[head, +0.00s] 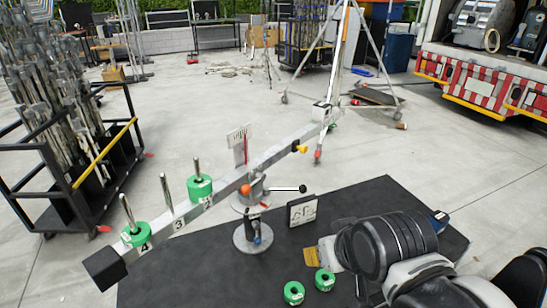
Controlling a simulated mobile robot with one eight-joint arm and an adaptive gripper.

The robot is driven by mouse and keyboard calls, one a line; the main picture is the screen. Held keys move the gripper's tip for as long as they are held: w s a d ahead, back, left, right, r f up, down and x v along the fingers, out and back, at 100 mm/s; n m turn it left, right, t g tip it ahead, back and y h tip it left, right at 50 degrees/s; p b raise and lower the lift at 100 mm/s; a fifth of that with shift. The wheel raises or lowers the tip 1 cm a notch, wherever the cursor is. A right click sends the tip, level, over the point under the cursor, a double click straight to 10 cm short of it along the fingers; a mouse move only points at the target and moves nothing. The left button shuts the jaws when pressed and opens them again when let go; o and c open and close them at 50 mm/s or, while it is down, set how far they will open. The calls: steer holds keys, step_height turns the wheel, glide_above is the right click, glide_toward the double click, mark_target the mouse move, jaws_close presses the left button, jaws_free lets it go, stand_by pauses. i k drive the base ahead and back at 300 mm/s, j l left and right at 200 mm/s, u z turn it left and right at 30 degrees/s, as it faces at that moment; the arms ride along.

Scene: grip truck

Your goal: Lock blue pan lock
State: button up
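The long silver crane arm (225,184) lies across the post, with an orange knob and a black-ended lever (303,188) near the pivot. My gripper (318,254) is to the right of the post, apart from the blue part. It is seen side-on, largely hidden by my wrist, so its opening cannot be told.
The post stands on a dark platform (370,195). A small square panel (302,210) stands between post and gripper. Green weights (294,292) lie in front; others sit on the arm's near end. A loaded cart (60,140) stands left. Open concrete surrounds the platform.

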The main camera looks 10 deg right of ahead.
mark_target(255, 224)
steer(key=k+j+z, duration=0.25)
steer(key=k+j, duration=0.65)
